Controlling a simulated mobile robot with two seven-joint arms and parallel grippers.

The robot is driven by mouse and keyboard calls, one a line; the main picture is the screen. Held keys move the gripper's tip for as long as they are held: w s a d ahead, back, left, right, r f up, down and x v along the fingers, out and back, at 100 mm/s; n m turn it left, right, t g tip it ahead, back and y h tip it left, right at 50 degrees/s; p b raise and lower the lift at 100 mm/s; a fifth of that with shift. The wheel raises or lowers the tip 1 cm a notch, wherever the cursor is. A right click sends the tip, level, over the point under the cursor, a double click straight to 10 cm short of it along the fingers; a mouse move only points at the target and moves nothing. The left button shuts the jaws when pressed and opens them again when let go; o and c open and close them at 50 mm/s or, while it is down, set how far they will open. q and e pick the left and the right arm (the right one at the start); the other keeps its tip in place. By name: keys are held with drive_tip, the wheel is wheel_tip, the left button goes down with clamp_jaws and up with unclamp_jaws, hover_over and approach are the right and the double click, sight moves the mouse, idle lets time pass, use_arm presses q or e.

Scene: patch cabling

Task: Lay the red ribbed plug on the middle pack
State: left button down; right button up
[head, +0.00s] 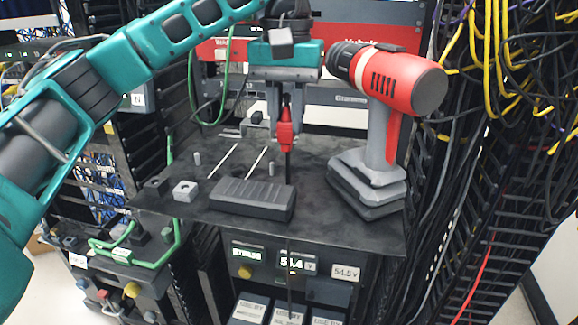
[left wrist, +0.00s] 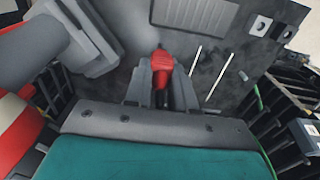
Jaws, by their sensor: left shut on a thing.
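My left gripper (head: 286,142) points down above the dark shelf and is shut on the red ribbed plug (head: 285,128). In the left wrist view the plug (left wrist: 161,63) sits between the fingers of the gripper (left wrist: 160,80). A dark cable hangs down from the plug toward the shelf. Below the shelf, at the bottom edge of the head view, three packs with pale labels stand side by side. The middle pack (head: 288,314) is partly cut off by the frame. My right gripper is in neither view.
A red and grey drill (head: 385,90) stands on the shelf (head: 340,225), right of the gripper. A black block (head: 252,198), a small grey block (head: 186,191) and two thin rods lie on it. Yellow and black cables (head: 490,60) hang at right. Lit displays (head: 294,263) sit above the packs.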

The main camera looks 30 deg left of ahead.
sight(286, 149)
use_arm(q)
wheel_tip(286, 149, down, 3)
drive_tip(key=shift+a+f, duration=0.15)
drive_tip(key=shift+f, duration=2.25)
drive_tip(key=shift+f, duration=0.15)
drive_tip(key=c, duration=0.9)
unclamp_jaws()
drive_tip(key=shift+c, duration=0.2)
